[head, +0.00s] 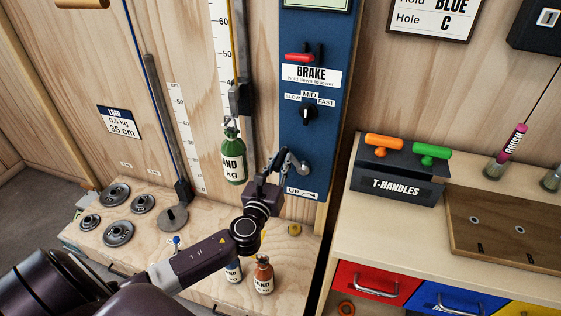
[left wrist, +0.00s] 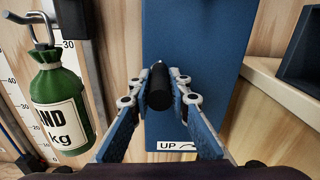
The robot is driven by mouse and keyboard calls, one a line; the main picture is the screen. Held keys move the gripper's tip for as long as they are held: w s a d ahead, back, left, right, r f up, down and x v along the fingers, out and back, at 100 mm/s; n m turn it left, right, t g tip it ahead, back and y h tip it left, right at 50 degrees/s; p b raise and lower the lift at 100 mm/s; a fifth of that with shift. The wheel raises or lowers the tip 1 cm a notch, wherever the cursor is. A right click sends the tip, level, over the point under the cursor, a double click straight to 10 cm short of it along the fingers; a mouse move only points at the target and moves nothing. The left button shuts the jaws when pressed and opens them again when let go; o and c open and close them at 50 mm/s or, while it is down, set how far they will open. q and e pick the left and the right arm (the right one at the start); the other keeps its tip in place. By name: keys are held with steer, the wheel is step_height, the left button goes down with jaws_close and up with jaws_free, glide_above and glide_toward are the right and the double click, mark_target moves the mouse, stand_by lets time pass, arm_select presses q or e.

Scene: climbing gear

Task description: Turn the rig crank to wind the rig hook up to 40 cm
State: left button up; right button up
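The rig crank (head: 303,167) sits low on the blue rig panel, above the UP arrow label. My left gripper (head: 278,166) is at it; in the left wrist view its fingers (left wrist: 159,92) close in on both sides of the black crank handle (left wrist: 159,86), seemingly touching it near the tips. The hook hangs near the 30 mark of the scale (head: 221,45), which reads 50 and 60 higher up. My right gripper is out of view.
The brake lever (head: 299,57) and speed knob (head: 307,115) are above the crank. A T-handles box (head: 397,178) is on the right bench. Bare panel surrounds the crank.

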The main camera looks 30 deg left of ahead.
arm_select(q)
jaws_close()
steer(key=shift+w+d+r+m+p, duration=0.1)
steer(key=shift+d+r+m+p, duration=0.2)
steer(key=shift+r+m+p, duration=0.6)
steer(key=shift+d+f+p, duration=0.25)
steer(key=shift+f+p, duration=0.05)
steer(key=shift+p, duration=0.35)
steer(key=shift+w, duration=0.1)
steer(key=o, duration=0.7)
jaws_free()
steer(key=shift+d, duration=0.2)
